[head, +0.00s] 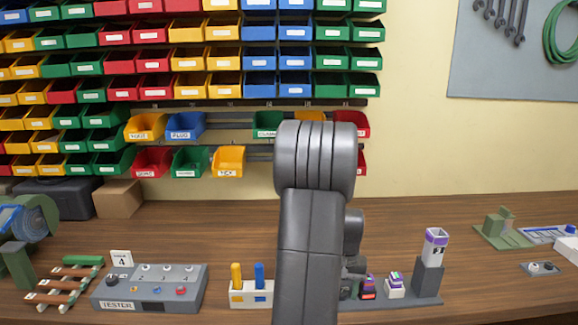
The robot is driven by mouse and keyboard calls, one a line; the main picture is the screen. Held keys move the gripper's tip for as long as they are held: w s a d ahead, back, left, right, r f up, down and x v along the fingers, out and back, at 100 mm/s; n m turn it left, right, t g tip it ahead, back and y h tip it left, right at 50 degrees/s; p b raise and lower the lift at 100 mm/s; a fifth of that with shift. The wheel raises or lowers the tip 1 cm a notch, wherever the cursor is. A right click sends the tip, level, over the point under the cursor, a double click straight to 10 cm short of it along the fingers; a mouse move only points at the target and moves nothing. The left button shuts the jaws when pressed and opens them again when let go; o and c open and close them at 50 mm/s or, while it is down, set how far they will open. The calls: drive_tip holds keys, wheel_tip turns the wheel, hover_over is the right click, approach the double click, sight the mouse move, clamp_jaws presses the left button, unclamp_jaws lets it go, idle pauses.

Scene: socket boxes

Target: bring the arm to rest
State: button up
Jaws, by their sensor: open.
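My arm stands in the middle of the head view, its thick grey links upright and bent at a rounded joint near the bins. A smaller dark part of my arm shows just right of the main link, low over the bench. My gripper itself is not visible; it is hidden behind the links or out of the picture. I cannot see anything held.
The wooden bench (405,213) carries a grey tester box (150,289), a white holder (250,294) with yellow and blue pegs, and a grey rack (428,277) with small boxes. Coloured bins (228,160) hang behind my arm. A cardboard box (118,199) stands at back left.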

drive_tip(key=n, duration=0.6)
drive_tip(key=shift+r+b, duration=0.1)
drive_tip(key=shift+b, duration=0.3)
drive_tip(key=n, duration=0.6)
drive_tip(key=shift+r+b, duration=0.1)
drive_tip(key=shift+b, duration=0.3)
wheel_tip(320, 180, up, 11)
drive_tip(key=shift+p, duration=0.4)
